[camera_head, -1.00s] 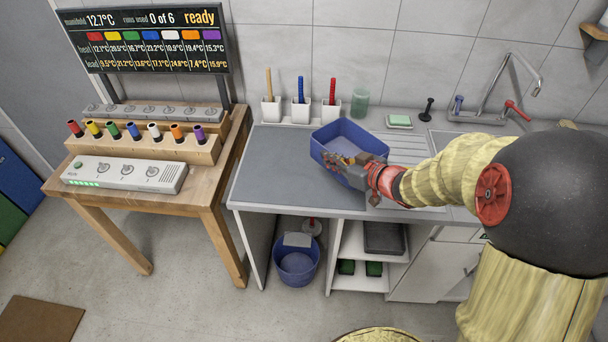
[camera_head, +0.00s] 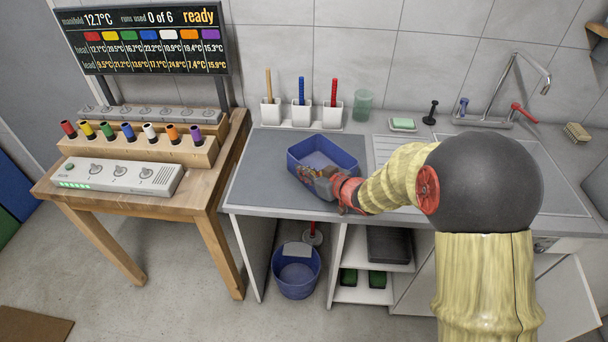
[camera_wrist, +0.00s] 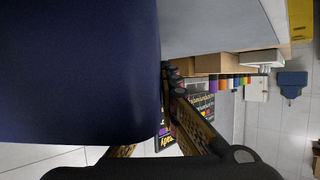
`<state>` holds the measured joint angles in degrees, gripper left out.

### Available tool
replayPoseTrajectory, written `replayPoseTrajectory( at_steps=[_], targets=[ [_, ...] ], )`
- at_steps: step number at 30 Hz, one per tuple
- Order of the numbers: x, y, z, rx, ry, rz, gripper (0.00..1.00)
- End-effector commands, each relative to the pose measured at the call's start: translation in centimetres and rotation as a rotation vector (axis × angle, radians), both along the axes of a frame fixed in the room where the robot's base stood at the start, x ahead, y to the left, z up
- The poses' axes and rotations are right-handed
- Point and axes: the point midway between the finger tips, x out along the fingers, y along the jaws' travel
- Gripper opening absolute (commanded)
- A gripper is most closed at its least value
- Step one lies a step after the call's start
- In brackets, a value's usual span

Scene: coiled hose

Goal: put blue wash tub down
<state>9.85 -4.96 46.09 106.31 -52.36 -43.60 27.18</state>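The blue wash tub (camera_head: 345,158) is an open rectangular tub over the grey worktop mat (camera_head: 258,175), left of the ribbed drainboard. It looks roughly level and empty; whether its base touches the mat cannot be told. My gripper (camera_head: 318,180) is at the tub's near side, shut on its near wall. In the wrist view the tub's dark blue wall (camera_wrist: 80,70) fills the left part, with one finger against its edge. The other finger is mostly hidden behind the tub.
White holders with brushes (camera_head: 302,112), a green tumbler (camera_head: 363,105) and a soap dish (camera_head: 403,124) line the back. The sink tap (camera_head: 515,85) is at the right. A wooden table (camera_head: 205,185) with coloured connectors stands left. The mat left of the tub is clear.

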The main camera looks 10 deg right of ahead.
Motion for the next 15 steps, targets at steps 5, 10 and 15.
replayPoseTrajectory(
  at_steps=[5,10,15],
  targets=[
    [0.06,-0.02,0.06,-0.001,-0.004,0.0,0.0],
    [0.04,-0.03,-0.23,-0.001,-0.003,0.0,0.0],
    [0.01,-0.03,-0.32,-0.001,-0.001,-0.001,0.09]
  ],
)
